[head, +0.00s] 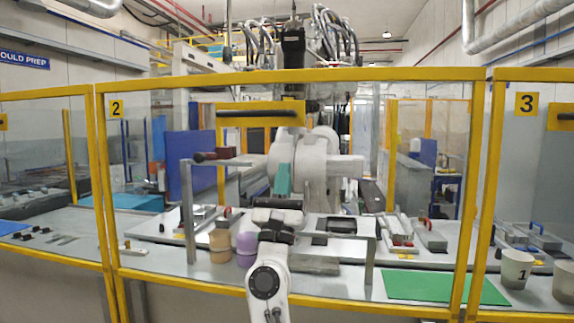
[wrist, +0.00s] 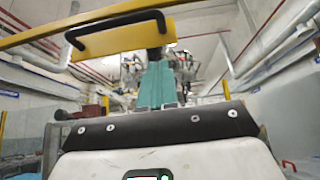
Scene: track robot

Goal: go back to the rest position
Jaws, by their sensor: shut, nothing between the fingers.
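My arm rises from the bottom middle of the head view. My gripper (head: 283,166) points up and away, with its teal fingers together and nothing seen between them. In the wrist view, my gripper (wrist: 156,66) shows the teal fingers closed beyond a dark bar with screws. The fingers appear just below the yellow plate with a black handle (head: 288,120), which also shows in the wrist view (wrist: 125,38). I cannot tell the gap between them. The task names no object.
A yellow-framed clear guard (head: 300,75) spans the view. On the bench are a tan cylinder (head: 220,248), a purple cylinder (head: 246,250), a green mat (head: 440,287) and a cup marked 1 (head: 516,262). Metal posts (head: 188,212) stand beside my arm. A white machine stands behind.

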